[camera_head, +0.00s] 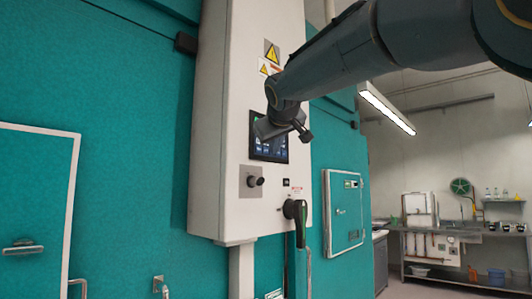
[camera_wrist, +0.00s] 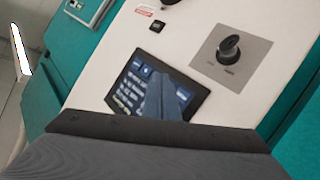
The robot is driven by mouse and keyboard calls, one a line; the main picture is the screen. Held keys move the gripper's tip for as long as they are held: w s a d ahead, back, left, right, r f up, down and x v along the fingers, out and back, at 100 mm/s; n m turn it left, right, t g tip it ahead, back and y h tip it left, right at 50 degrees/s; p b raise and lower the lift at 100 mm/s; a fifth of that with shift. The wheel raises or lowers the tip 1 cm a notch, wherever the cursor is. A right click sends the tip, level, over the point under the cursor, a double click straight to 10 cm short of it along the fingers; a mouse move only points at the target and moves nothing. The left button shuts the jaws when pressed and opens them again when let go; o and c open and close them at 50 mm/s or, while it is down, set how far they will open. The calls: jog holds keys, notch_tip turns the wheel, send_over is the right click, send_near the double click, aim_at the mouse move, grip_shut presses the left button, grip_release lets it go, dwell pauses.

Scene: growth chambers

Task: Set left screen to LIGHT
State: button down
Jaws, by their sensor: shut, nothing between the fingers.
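A dark touch screen (camera_head: 270,152) with blue and white items is set in the front of a tall white control cabinet (camera_head: 222,120). My gripper (camera_head: 260,130) is in front of the screen and hides its upper part in the head view. In the wrist view the screen (camera_wrist: 128,87) lies tilted, and my shut, empty gripper (camera_wrist: 155,80) covers its middle and right part. The text is too small to read, so the selected setting cannot be told. Whether the fingertips touch the glass cannot be told.
Below the screen are a black rotary knob (camera_head: 253,181), also in the wrist view (camera_wrist: 229,47), a small black switch (camera_head: 286,182) and a large black handle (camera_head: 295,210). Teal chamber walls (camera_head: 120,90) flank the cabinet. A steel sink bench (camera_head: 450,235) stands far right.

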jog(key=shift+d, duration=0.1)
jog(key=s+d+b, duration=0.1)
jog(key=s+d, duration=0.2)
jog(key=shift+d, duration=0.35)
dwell(3.2)
jog(key=s+d+f+m+g+h, duration=0.1)
jog(key=d+f+g, duration=0.15)
jog(key=f, duration=0.95)
jog(key=s+d+f+m+g, duration=0.15)
jog(key=d+f, duration=0.25)
jog(key=f, duration=0.7)
jog(key=s+d+f+g+h, duration=0.1)
jog(key=d+f+g, duration=0.15)
jog(key=f, duration=0.95)
jog(key=s+d+f+m+g, duration=0.1)
jog(key=s+d+f+g, duration=0.1)
jog(key=s+f, duration=0.7)
jog(key=s+d+f+m+g, duration=0.2)
jog(key=s+d+f, duration=0.2)
jog(key=s+f, duration=0.5)
jog(key=s+d+f+m+g, duration=0.1)
jog(key=s+d+f, duration=0.3)
jog(key=s+f, duration=0.5)
jog(key=shift+f+m+g, duration=0.35)
jog(key=shift+f+g, duration=0.1)
jog(key=shift+g, duration=0.3)
